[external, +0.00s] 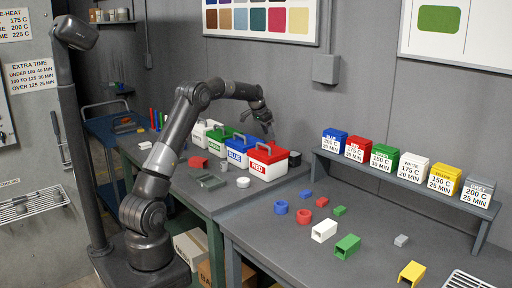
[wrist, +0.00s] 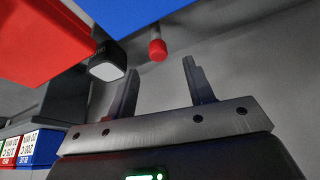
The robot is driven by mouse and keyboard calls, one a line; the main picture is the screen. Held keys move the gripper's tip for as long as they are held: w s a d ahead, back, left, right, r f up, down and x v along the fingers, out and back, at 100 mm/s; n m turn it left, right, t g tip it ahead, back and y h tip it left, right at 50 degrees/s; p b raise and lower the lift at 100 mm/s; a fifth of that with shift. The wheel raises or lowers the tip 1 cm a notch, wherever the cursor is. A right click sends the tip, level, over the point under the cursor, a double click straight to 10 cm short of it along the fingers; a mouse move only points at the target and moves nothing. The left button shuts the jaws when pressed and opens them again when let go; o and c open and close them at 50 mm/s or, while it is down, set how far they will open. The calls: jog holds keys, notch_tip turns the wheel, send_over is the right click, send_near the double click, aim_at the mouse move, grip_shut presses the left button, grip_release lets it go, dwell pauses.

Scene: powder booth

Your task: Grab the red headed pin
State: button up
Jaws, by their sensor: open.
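The red headed pin (wrist: 157,50) shows in the wrist view as a small red cylinder on a thin grey shaft, near the top middle. My gripper (wrist: 160,72) is open, with its two dark fingers apart. In the picture the pin head lies between the lines of the fingers, a little past their tips, with nothing held. How far off it is in depth I cannot tell. In the external view my gripper (external: 265,120) is above the back of the row of labelled boxes, near the wall. I cannot make out the pin there.
A red box (external: 268,163) and a blue box (external: 238,152) stand below my gripper. In the wrist view a red surface (wrist: 50,38) and a blue surface (wrist: 125,12) are close by. A black block with a white face (wrist: 107,68) is left of the pin.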

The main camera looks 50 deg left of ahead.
jog(key=x, duration=0.8)
jog(key=shift+w+f, duration=0.1)
jog(key=shift+f, duration=0.1)
jog(key=shift+c, duration=0.3)
grip_shut()
jog(key=shift+r, duration=0.1)
